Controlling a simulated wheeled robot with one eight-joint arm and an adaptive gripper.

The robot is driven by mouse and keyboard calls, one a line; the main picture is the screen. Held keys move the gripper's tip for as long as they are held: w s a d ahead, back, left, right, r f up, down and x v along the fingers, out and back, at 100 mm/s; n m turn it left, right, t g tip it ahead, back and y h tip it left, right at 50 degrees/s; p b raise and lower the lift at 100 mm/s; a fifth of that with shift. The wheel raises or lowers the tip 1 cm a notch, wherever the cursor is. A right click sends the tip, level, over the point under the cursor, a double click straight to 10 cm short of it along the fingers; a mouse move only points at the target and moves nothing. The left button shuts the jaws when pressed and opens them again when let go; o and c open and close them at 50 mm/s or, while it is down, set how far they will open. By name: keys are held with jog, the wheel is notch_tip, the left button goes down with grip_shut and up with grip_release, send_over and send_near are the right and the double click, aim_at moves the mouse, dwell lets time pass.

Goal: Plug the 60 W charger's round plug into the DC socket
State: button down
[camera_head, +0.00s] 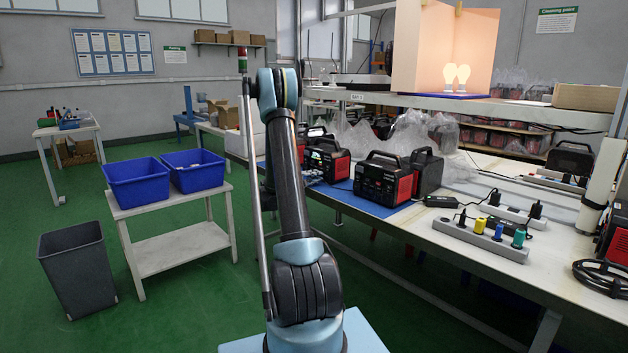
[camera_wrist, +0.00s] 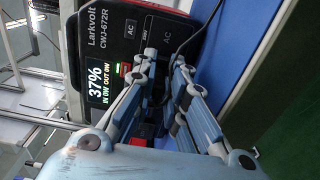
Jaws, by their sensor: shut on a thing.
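In the wrist view my gripper (camera_wrist: 166,62) is shut in front of a black and red power station (camera_wrist: 122,50). A thin black cable (camera_wrist: 197,32) runs up and away from between the fingertips. The plug itself is hidden by the fingers. The power station's lit display (camera_wrist: 108,84) reads 37%, IN 0W, OUT 0W. I cannot make out the DC socket, nor whether the plug touches it. In the head view my arm hides most of the gripper. A small black charger brick (camera_head: 440,201) lies on the bench; its wattage is not readable.
More power stations (camera_head: 383,180) stand on the blue mat (camera_head: 362,206). A power strip (camera_head: 480,238) with coloured plugs lies to the right, with a coiled black cable (camera_head: 603,277) beyond it. Blue bins (camera_head: 137,184) stand on a side table at left.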

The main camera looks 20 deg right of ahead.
jog(key=c, duration=1.5)
grip_release()
jog(key=shift+c, duration=0.2)
jog(key=shift+a, duration=0.1)
jog(key=v, duration=1.1)
jog(key=shift+a, duration=0.35)
jog(key=shift+s, duration=0.1)
jog(key=s+a+r+m+g+y, duration=0.15)
jog(key=s+y, duration=0.25)
jog(key=s, duration=0.7)
jog(key=s+a+r+m+g+y, duration=0.1)
jog(key=s+r+y, duration=0.25)
jog(key=s, duration=0.65)
jog(key=s+a+f+y, duration=0.3)
jog(key=s+a, duration=0.2)
jog(key=s, duration=0.4)
jog(key=s+a+f+m+g+y, duration=0.1)
jog(key=s+a+f+y, duration=0.2)
jog(key=s+a, duration=0.2)
jog(key=s+a+f+y, duration=0.3)
jog(key=s+a, duration=0.2)
jog(key=s, duration=0.7)
jog(key=shift+s+a+f+g, duration=0.2)
jog(key=shift+s+a+g, duration=0.05)
jog(key=shift+s+g, duration=0.1)
